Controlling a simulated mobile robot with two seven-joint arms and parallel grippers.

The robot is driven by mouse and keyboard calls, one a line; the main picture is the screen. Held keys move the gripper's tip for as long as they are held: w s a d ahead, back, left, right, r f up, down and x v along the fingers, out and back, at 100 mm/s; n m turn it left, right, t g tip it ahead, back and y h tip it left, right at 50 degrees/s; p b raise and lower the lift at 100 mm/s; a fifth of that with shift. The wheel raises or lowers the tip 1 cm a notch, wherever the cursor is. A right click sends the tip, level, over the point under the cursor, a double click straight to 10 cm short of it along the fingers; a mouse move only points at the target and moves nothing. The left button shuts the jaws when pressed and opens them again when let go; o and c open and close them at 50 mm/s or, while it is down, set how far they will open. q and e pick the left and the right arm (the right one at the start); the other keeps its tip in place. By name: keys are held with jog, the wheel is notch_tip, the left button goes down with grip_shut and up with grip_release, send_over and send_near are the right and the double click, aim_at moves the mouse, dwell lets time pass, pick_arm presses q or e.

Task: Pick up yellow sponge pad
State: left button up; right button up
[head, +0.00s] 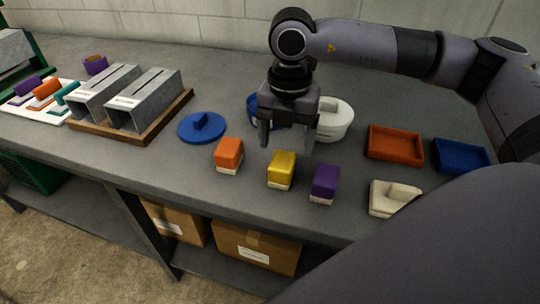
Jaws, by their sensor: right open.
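The yellow sponge pad (282,169) is a small block with a yellow upper part and a pale lower part, on the grey bench top. An orange pad (229,154) stands to its left and a purple pad (325,183) to its right, both with pale lower parts. My right gripper (287,149) points down above and just behind the yellow pad, with its fingers apart and nothing between them. It appears to be apart from the pad. My left gripper is not in view.
A blue lid (201,127) lies left of the pads. A blue container (253,107) and a white lidded pot (334,122) stand behind my gripper. Orange (395,146) and blue (461,157) trays and a cream block (393,199) are at right. Metal ducts (146,104) stand on a wooden tray (161,124).

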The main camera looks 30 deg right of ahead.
aim_at(282, 160)
jog(key=shift+w+f, duration=0.1)
jog(key=shift+f, duration=0.45)
jog(key=f, duration=0.2)
jog(key=f+p, duration=0.1)
jog(key=f, duration=0.1)
jog(key=a+f, duration=0.1)
jog(key=f, duration=0.1)
jog(key=shift+s, duration=0.3)
jog(key=c, duration=1.1)
